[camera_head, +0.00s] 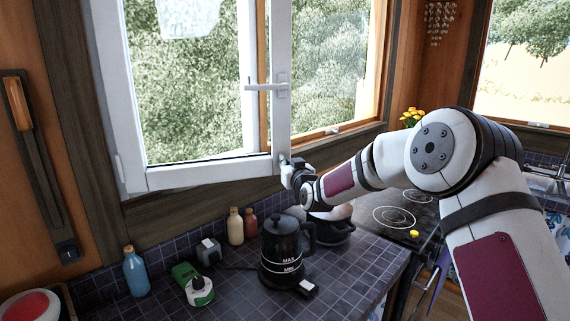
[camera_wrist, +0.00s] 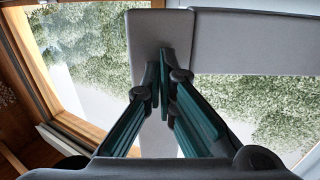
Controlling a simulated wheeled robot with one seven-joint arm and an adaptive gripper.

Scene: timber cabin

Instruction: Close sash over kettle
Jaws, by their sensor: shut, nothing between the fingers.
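The white sash (camera_head: 205,174) stands swung open into the room, its hinge side at the left and its handle (camera_head: 267,88) on the right stile. The black kettle (camera_head: 283,252) with MAX and MIN marks stands on the tiled counter below it. My gripper (camera_head: 284,160) is at the sash's lower right corner, above and behind the kettle. In the wrist view my gripper (camera_wrist: 160,72) is shut with nothing between its fingers. Its tips are at the white sash frame (camera_wrist: 148,30); whether they touch it I cannot tell.
The counter (camera_head: 345,275) holds a blue bottle (camera_head: 136,271), two small bottles (camera_head: 236,227), a green-and-white item (camera_head: 195,286) and a dark pot (camera_head: 330,226). A stove top (camera_head: 400,213) lies to the right. The window's orange frame (camera_head: 383,60) shows behind the sash.

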